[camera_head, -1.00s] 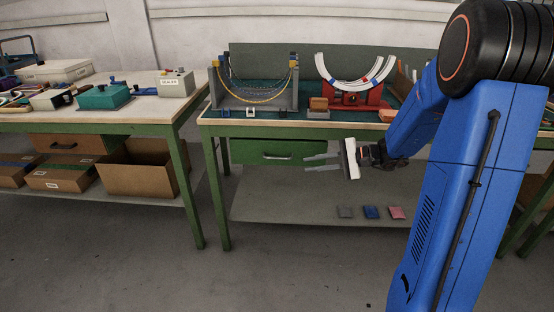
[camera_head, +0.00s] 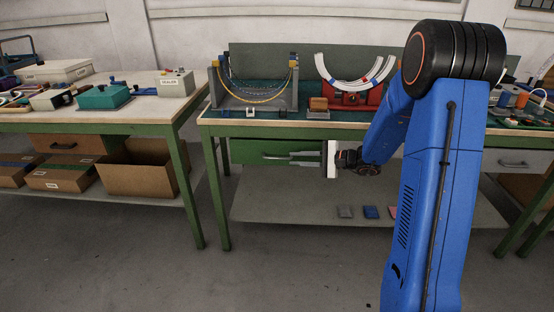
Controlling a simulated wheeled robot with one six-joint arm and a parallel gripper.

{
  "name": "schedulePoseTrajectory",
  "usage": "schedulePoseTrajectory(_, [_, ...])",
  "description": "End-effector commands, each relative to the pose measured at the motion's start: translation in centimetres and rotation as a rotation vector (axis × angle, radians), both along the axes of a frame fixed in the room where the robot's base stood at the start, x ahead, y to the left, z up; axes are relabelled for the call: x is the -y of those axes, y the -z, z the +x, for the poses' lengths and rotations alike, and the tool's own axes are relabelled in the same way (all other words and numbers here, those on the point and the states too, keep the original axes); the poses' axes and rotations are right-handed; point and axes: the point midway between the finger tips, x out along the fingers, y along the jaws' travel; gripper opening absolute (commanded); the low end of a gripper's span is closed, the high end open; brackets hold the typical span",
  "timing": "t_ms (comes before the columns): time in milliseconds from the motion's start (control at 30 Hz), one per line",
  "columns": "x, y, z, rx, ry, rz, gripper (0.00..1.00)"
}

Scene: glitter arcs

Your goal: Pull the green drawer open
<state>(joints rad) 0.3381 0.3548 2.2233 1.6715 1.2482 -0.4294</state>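The green drawer (camera_head: 245,151) hangs under the top of the middle workbench and looks shut. Its bar handle (camera_head: 274,156) runs across the front. My gripper (camera_head: 292,158) is in front of the drawer, pointing left, with its white body upright and two grey fingers apart. The fingertips overlap the right end of the handle in the picture. I cannot tell whether they touch it or sit in front of it. The right part of the drawer front is hidden behind my gripper.
The workbench (camera_head: 214,122) carries a grey frame with hanging chains (camera_head: 254,88) and a red stand with white arcs (camera_head: 355,94). A lower shelf (camera_head: 285,208) holds small coloured pads. A grey drawer (camera_head: 513,162) is at right. Floor in front is clear.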

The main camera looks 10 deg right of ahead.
Motion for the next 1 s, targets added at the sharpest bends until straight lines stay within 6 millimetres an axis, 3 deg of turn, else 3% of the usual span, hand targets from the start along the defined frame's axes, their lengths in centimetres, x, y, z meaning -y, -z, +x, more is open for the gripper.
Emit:
schedulePoseTrajectory(300, [-4.5,1.2,3.0,0.001,-0.003,0.0,0.17])
schedulePoseTrajectory(500, [-6.4,1.7,4.3,0.001,-0.002,0.0,0.17])
schedulePoseTrajectory(967, [-7.1,1.8,4.8,0.001,0.0,0.0,0.17])
schedulePoseTrajectory(1000, [-7.1,1.8,4.8,0.001,0.0,0.0,0.07])
